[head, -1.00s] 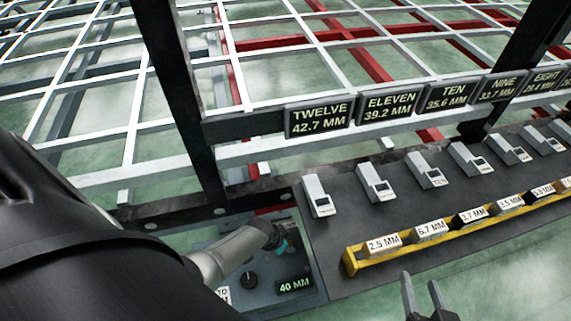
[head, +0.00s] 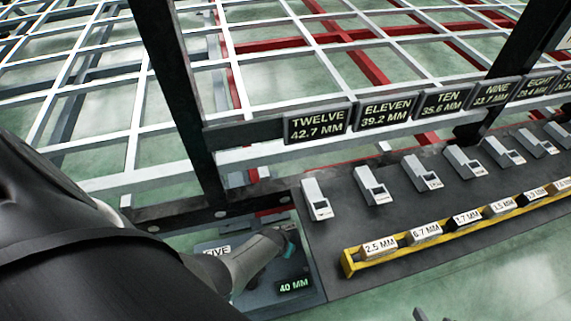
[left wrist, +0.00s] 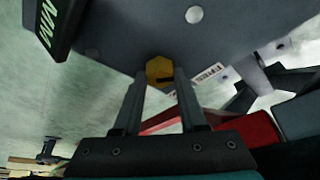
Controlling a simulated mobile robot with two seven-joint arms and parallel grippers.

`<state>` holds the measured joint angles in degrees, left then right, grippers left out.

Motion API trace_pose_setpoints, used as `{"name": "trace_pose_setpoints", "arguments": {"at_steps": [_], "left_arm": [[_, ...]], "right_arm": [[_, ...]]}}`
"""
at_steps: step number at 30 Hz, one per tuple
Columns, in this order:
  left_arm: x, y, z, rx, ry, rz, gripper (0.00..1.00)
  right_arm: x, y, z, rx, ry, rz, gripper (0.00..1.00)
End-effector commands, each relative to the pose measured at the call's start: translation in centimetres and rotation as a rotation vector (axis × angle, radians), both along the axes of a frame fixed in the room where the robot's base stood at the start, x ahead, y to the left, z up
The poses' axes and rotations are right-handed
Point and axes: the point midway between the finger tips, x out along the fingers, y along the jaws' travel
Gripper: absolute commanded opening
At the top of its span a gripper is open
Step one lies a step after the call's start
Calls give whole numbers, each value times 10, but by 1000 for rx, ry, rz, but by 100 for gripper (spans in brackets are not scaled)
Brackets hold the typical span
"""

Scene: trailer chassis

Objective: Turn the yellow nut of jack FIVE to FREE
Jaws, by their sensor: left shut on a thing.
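The yellow nut (left wrist: 159,70) shows in the left wrist view under a dark plate, with a dark mark on its face. My left gripper (left wrist: 161,92) is shut on the nut, one finger on each side of it. In the head view my left gripper (head: 288,240) reaches the far side of the grey jack panel (head: 309,270); the nut is hidden there. The panel has a FIVE label (head: 217,250) and a display (head: 294,285) reading 40 MM. Only the tips of my right gripper (head: 421,314) show at the bottom edge.
Right of the panel, a dark board (head: 330,228) carries a row of grey clamp-like devices. A yellow rack (head: 347,263) holds labelled blocks. Signs such as TWELVE (head: 317,124) hang on the rail behind. A dark post (head: 180,90) stands beyond my left arm.

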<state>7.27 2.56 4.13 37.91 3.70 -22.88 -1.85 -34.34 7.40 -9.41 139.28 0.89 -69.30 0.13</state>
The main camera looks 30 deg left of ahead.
Motion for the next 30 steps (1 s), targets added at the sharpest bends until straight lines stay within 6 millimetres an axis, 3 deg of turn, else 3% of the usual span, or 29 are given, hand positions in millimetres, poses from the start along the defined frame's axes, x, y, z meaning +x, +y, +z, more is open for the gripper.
{"name": "trace_pose_setpoints", "arguments": {"at_steps": [2, 3, 10, 21, 30], "left_arm": [[-1, 1, 0, -1, 1, 4, 0], [-1, 1, 0, -1, 1, 5, 43], [-1, 0, 0, -1, 1, 3, 69], [-1, 0, 3, -2, 1, 1, 71], [-12, -1, 30, -2, 1, 1, 71]], "right_arm": [[0, 0, 0, 0, -1, 0, 50], [0, 0, 0, 0, -1, 0, 50], [0, 0, 0, 0, -1, 0, 50], [-2, -1, -1, -6, 18, -2, 50], [-23, -25, -17, -79, 230, -43, 50]]}}
